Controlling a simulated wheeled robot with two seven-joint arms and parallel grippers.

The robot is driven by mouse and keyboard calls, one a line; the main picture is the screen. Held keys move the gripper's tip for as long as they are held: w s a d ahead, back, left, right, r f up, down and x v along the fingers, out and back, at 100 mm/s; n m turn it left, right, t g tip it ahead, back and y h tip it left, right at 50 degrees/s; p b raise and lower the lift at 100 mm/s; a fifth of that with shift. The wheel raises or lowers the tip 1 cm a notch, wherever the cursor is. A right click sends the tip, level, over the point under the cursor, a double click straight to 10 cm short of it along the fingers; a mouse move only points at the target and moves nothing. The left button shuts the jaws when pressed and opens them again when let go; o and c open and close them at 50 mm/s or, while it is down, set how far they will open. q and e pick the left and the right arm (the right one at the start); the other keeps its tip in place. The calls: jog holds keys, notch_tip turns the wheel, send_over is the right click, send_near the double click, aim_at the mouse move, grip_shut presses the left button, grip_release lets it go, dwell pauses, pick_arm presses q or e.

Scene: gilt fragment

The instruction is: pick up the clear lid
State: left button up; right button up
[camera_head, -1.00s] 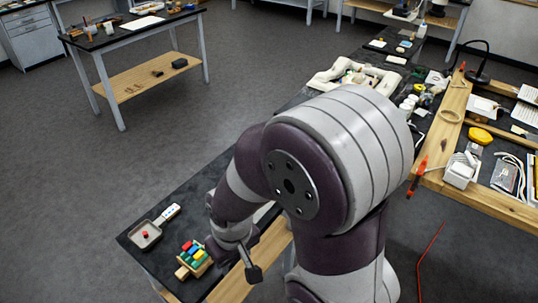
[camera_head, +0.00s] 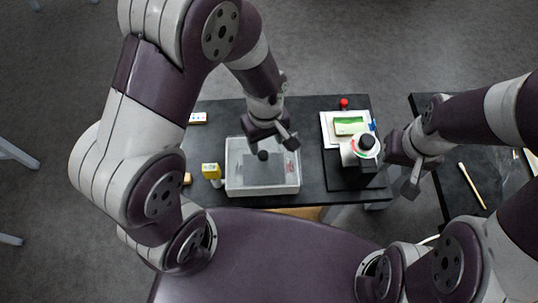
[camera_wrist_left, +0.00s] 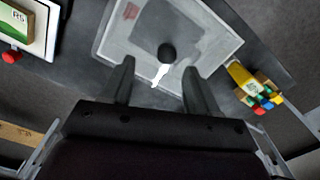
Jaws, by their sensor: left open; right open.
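The clear lid (camera_head: 236,155) covers a translucent rectangular bin on the dark table and has a round black knob (camera_head: 263,155). It also shows in the left wrist view (camera_wrist_left: 205,45), with its knob (camera_wrist_left: 167,53) just beyond the fingertips, roughly between them. My left gripper (camera_head: 274,142) hangs over the lid, open and empty; its fingers also show in the wrist view (camera_wrist_left: 158,70). Whether it touches the lid I cannot tell. My right gripper (camera_head: 408,172) is open and empty, to the right near the table's right edge.
A yellow box (camera_head: 211,170) stands left of the bin. To the right are a white tray with a green-topped box (camera_head: 349,126), a red knob (camera_head: 344,102) and a black device (camera_head: 352,181). A second table (camera_head: 465,180) lies further right, past a gap.

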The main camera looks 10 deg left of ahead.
aim_at(264, 154)
pick_arm(q)
jog(key=f, duration=0.1)
jog(key=s+a+f+p, duration=0.1)
jog(key=shift+s+f, duration=0.15)
jog(key=shift+f, duration=0.2)
jog(key=shift+w+f, duration=0.25)
jog(key=shift+f, duration=0.85)
jog(key=shift+w+d, duration=0.15)
jog(key=shift+d, duration=0.2)
jog(key=shift+s+a, duration=0.25)
jog(key=shift+a, duration=0.05)
grip_shut()
jog(key=shift+w+d, duration=0.1)
pick_arm(e)
jog(key=shift+s+a+r, duration=0.3)
jog(key=shift+a+r, duration=0.3)
jog(key=shift+r, duration=0.05)
pick_arm(q)
jog(key=shift+d, duration=0.1)
pick_arm(e)
jog(key=shift+d, duration=0.1)
